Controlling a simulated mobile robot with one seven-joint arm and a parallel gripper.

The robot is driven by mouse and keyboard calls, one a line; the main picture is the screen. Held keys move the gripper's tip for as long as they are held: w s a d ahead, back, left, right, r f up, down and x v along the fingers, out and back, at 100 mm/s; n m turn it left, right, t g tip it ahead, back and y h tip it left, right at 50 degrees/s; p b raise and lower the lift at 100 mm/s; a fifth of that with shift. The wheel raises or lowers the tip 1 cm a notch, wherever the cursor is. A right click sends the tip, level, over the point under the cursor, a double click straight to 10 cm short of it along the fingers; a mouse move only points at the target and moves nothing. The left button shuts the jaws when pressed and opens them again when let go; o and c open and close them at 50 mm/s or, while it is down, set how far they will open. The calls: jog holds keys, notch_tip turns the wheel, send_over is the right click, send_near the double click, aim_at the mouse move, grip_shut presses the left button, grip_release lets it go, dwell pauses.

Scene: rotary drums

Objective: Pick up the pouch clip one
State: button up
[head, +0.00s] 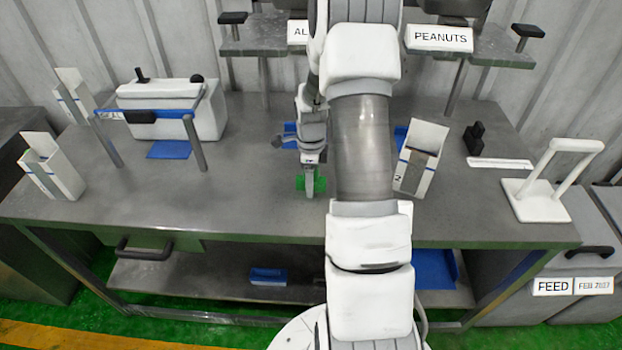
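My gripper (310,187) points down over the middle of the grey table, left of my arm's large links. A small bright green piece (300,183) shows at its fingertips, on both sides of them. It may be the pouch clip, but no label is readable on it. I cannot tell whether the fingers are closed on it or only around it, nor whether it touches the table. My arm hides part of the table behind and to the right.
The grey table (250,215) holds a white box (205,118) behind a blue-barred frame (165,117), open cartons (52,170) at left, another carton (421,155) right of my arm, a black piece (474,138) and a white stand (540,203). Bare tabletop lies left of the gripper.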

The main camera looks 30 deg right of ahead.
grip_shut()
